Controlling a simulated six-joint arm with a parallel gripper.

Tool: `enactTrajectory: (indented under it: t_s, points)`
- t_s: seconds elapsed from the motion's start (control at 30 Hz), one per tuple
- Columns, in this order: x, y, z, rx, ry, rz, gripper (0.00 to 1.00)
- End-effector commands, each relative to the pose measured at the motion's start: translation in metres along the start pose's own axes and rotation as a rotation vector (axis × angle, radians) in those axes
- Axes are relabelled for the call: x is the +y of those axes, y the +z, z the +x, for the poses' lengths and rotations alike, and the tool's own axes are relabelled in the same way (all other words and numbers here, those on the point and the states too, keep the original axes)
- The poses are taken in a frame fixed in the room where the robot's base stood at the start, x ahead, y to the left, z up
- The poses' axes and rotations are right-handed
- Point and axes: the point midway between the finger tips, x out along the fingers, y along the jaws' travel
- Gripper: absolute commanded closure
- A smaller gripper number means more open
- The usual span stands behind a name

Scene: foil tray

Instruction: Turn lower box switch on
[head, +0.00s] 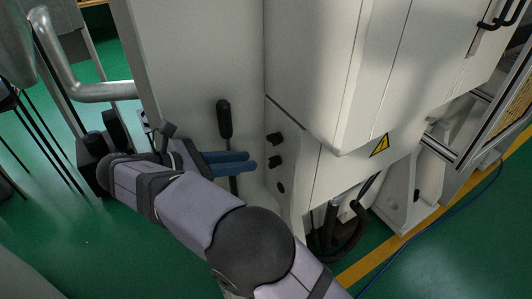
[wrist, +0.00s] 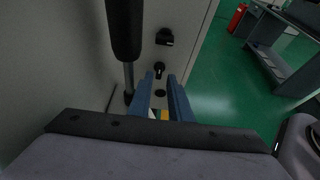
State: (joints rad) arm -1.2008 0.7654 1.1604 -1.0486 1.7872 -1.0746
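The pale machine box (head: 310,60) has a column of black controls on its narrow side. An upper black knob (head: 274,139) sits above a lower black knob (head: 276,162), with a dark round spot (head: 281,187) below. In the wrist view the upper knob (wrist: 165,37) and lower knob (wrist: 159,70) stand ahead of the fingers. My gripper (head: 251,160) has two blue fingers, apart with nothing between them, left of the lower knob. In the wrist view my gripper's fingertips (wrist: 161,76) appear on either side of the lower knob's line; contact is not visible.
A black-handled lever (head: 224,118) stands close behind my fingers; it also shows in the wrist view (wrist: 124,30). A bent metal pipe (head: 90,92) is at left. Dark hoses (head: 340,230) hang below the box. Green floor (wrist: 215,95) is open at right in the wrist view.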

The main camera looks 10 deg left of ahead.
Motion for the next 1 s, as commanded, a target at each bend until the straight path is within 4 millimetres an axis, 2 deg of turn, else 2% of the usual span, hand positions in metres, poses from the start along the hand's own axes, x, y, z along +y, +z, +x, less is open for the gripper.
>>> enactTrajectory:
  t_s: [0.27, 0.7, 1.0]
  points:
    - [-0.001, 0.000, 0.014, -0.001, -0.004, 0.000, 0.82]
    - [-0.001, 0.000, 0.066, 0.000, -0.005, 0.001, 0.82]
    - [-0.001, -0.001, 0.074, 0.001, -0.002, 0.002, 0.82]
